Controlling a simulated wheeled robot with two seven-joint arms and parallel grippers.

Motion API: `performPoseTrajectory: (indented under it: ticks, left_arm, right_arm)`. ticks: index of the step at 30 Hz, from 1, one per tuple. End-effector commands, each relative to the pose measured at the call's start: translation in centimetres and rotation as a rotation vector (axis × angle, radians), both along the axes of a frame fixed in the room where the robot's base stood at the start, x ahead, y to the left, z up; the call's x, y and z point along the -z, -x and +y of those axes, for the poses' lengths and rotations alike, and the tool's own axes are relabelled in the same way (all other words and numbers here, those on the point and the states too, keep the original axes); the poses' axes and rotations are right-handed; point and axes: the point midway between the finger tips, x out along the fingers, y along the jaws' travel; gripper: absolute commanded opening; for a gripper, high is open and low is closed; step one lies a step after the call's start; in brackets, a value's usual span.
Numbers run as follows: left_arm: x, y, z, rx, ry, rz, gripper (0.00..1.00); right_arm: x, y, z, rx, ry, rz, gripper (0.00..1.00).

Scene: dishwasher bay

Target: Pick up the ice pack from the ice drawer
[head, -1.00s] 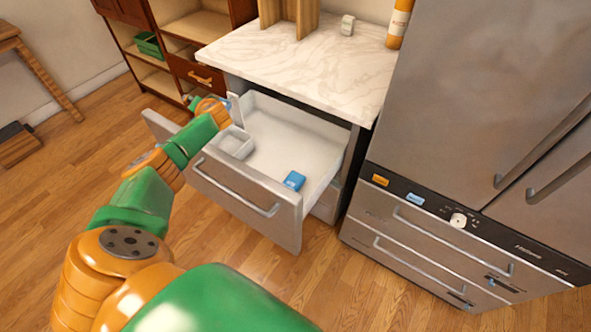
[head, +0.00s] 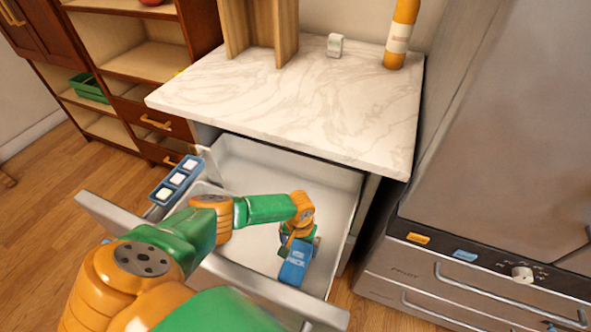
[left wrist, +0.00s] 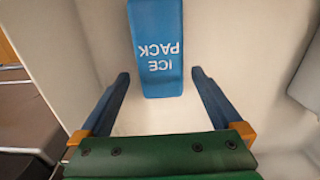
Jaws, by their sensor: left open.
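The blue ice pack (head: 295,262) lies on the floor of the open drawer (head: 262,178), near its front right. In the left wrist view the ice pack (left wrist: 157,42) shows its label upside down, and its upper end is cut off by the picture edge. My left gripper (head: 288,250) is low inside the drawer beside the ice pack. In the left wrist view its two blue fingers (left wrist: 160,80) are spread wide and empty, with the near end of the pack centred between their tips. I cannot tell whether they are at the pack's height. My right gripper is not in view.
A blue tray with white cubes (head: 175,180) is at the drawer's left side. The marble counter (head: 300,95) overhangs the drawer's back. A steel fridge (head: 510,170) stands to the right. The drawer's walls close in around my gripper.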

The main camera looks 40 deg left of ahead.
Motion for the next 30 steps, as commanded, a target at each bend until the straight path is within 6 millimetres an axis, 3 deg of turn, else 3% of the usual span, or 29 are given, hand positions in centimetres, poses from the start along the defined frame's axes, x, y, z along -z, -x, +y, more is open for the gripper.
performPoseTrajectory:
  ticks: [6,14,23,30]
  left_arm:
    - [4.4,1.1,0.0,0.000,-0.003,0.000,1.00]
    - [4.5,1.1,0.0,0.000,-0.003,-0.002,1.00]
    - [4.5,1.1,0.0,0.000,-0.003,-0.003,0.22]
    - [4.3,1.1,0.0,0.000,-0.003,-0.003,0.19]
  right_arm:
    - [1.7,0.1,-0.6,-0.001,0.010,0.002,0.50]
    - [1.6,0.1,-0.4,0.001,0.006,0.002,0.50]
    - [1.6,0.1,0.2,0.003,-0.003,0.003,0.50]
    - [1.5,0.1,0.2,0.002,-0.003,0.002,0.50]
